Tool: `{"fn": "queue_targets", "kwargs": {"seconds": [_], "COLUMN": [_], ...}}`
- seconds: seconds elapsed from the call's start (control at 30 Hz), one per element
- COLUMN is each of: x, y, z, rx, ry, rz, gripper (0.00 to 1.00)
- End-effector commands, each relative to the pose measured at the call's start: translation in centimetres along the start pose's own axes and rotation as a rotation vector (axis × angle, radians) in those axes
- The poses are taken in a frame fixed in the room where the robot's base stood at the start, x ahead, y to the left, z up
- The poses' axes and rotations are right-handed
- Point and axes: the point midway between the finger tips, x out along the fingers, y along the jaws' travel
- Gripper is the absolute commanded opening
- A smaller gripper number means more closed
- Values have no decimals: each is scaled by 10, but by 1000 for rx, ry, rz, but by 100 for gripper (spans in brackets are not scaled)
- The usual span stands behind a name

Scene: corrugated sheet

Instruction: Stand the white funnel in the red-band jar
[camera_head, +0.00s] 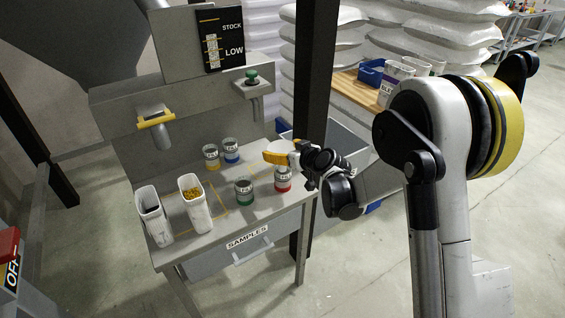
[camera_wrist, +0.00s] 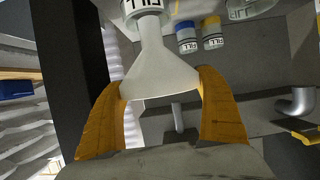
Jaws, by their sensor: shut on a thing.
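The white funnel (camera_wrist: 158,72) is between the orange fingers of my gripper (camera_wrist: 160,82), which is shut on its wide part. In the wrist view its narrow end points to a jar (camera_wrist: 143,7) labelled FILL at the top edge; I cannot tell whether the spout is inside the mouth. In the head view my gripper (camera_head: 274,152) holds the funnel (camera_head: 281,147) above the red-band jar (camera_head: 282,180), at the right of the bench.
The bench (camera_head: 222,225) also holds a green-band jar (camera_head: 244,192), a yellow-band jar (camera_head: 211,157) and a blue-band jar (camera_head: 231,151). Two white containers (camera_head: 153,217) (camera_head: 196,208) stand at the left. A dark post (camera_head: 313,70) rises close behind my gripper.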

Motion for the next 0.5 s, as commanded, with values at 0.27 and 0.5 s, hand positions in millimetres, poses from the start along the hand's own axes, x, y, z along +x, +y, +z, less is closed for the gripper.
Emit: {"fn": "queue_targets", "kwargs": {"seconds": [0.27,0.5], "x": [15,14], "y": [0,0], "z": [36,34], "rx": [0,0], "ry": [0,0], "rz": [1,1], "gripper": [57,57]}}
